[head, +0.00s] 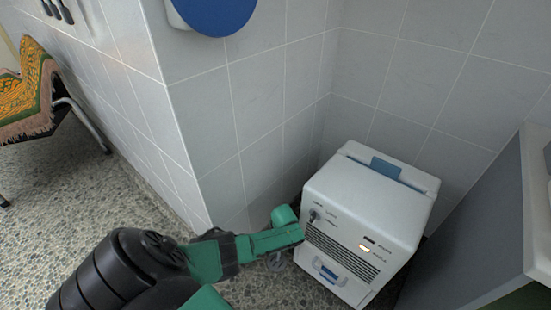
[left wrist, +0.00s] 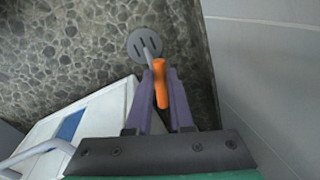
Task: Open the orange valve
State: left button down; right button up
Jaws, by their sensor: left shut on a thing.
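The orange valve (left wrist: 160,84) shows in the left wrist view as a short orange handle at the end of a grey stem. My left gripper (left wrist: 162,82) has its two purple fingers shut on either side of this handle. The stem runs to a grey round slotted disc (left wrist: 144,44) by the floor. In the head view my green left arm reaches to the left side of the white machine, and the valve and fingertips are hidden there. My right gripper is in neither view.
A white boxy machine (head: 360,210) stands close beside my left gripper, in the tiled wall corner (head: 330,70). A grey cabinet side (head: 480,230) is at the right. A patterned towel (head: 28,92) hangs over a metal-legged seat at far left. Pebbled floor (head: 90,200) is clear at left.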

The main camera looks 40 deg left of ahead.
pick_arm(q)
jog(key=shift+d+n+g, duration=0.15)
jog(key=shift+n, duration=0.7)
jog(key=shift+d+n+g, duration=0.15)
jog(key=shift+n, duration=0.7)
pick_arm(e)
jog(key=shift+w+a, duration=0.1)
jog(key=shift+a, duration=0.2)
pick_arm(q)
jog(key=c, duration=0.8)
grip_release()
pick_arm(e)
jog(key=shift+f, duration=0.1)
